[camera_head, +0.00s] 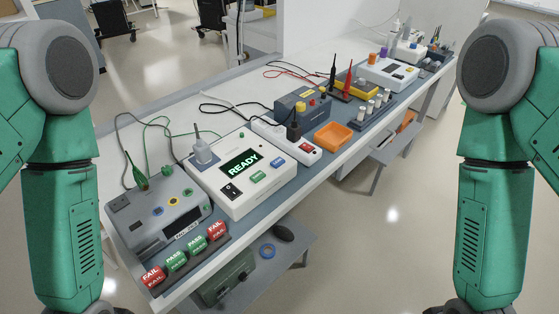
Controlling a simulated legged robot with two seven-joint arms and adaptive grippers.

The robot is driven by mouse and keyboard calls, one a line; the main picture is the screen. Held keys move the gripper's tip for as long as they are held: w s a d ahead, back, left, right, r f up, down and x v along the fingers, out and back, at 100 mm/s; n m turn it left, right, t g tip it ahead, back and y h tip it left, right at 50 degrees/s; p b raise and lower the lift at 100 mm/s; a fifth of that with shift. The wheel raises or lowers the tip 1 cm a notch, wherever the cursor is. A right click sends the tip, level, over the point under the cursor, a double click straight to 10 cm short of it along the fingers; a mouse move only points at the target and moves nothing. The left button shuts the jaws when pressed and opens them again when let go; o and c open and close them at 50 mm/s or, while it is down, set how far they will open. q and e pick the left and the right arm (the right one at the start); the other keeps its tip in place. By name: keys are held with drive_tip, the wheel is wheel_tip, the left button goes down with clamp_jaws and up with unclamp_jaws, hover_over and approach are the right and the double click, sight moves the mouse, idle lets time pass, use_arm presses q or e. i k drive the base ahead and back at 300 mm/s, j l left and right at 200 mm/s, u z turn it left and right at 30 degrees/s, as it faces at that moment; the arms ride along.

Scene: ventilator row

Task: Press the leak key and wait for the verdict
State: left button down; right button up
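A white tester (246,192) stands on the near part of the bench. Its dark display (240,164) reads READY in green. A green key (258,176) and a blue key (277,162) sit below the display; their labels are too small to read, so I cannot tell which is the leak key. A black rocker switch (231,192) is at the tester's front left. A grey plug with a cable stands in the socket (203,156) on its top left. My two green arms hang at the left and right picture edges; both grippers are out of view.
A grey device (160,217) stands left of the tester, with red FAIL and green PASS blocks (175,260) before it. A power strip (309,151), orange tray (333,134) and more instruments line the bench behind. A lower shelf (292,247) juts out below.

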sight(276, 163)
drive_tip(key=i+l+u, duration=0.25)
drive_tip(key=l, duration=0.25)
drive_tip(key=i+l+u, duration=0.1)
drive_tip(key=l+u, duration=0.15)
drive_tip(key=l, duration=0.2)
drive_tip(key=l+u, duration=0.2)
drive_tip(key=l, duration=0.35)
drive_tip(key=i+l+u, duration=0.25)
drive_tip(key=l, duration=0.3)
drive_tip(key=k, duration=0.1)
